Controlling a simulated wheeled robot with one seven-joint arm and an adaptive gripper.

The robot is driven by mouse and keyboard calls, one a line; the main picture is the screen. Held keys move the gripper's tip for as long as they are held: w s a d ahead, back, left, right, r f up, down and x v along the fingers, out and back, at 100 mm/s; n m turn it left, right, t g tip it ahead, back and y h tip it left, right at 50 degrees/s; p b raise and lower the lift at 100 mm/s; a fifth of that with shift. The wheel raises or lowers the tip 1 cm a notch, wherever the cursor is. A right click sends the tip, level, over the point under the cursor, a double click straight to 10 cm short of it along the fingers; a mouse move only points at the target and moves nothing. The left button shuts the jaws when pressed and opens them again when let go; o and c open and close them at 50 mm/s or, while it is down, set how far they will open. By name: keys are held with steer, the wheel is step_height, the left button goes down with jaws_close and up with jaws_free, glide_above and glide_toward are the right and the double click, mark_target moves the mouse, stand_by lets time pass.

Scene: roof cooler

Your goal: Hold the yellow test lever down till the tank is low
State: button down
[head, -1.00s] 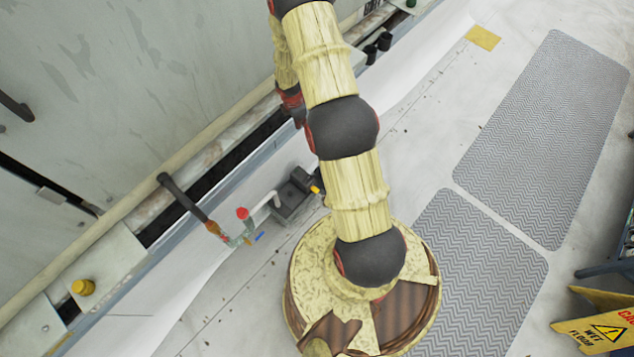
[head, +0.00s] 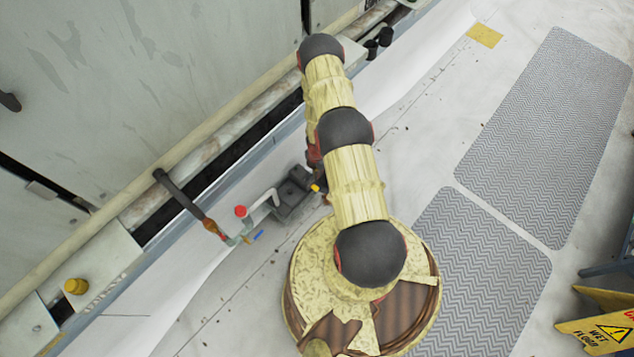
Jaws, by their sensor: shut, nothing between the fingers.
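A small yellow lever tip (head: 316,188) shows at the right end of a dark grey box-like tank (head: 292,196) on the white roof, close beside the wall unit. My arm rises from its base, bends over at the top and comes back down behind its own lower links. The red and dark wrist part (head: 314,152) shows just above the lever, at the left edge of my arm. My gripper is hidden behind the arm, so I cannot see whether it touches the lever. The tank's water level cannot be made out.
A red-capped valve (head: 241,211) with a blue handle and a pipe stands left of the tank. A yellow knob (head: 76,286) sits on the unit's ledge. Grey walkway mats (head: 545,135) lie to the right. A yellow wet-floor sign (head: 605,330) is at lower right.

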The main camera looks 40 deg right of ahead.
mark_target(316, 189)
step_height(316, 189, down, 14)
steer(key=b, duration=0.7)
steer(key=shift+w+a+p, duration=0.1)
steer(key=shift+a+p, duration=0.05)
steer(key=shift+p, duration=0.4)
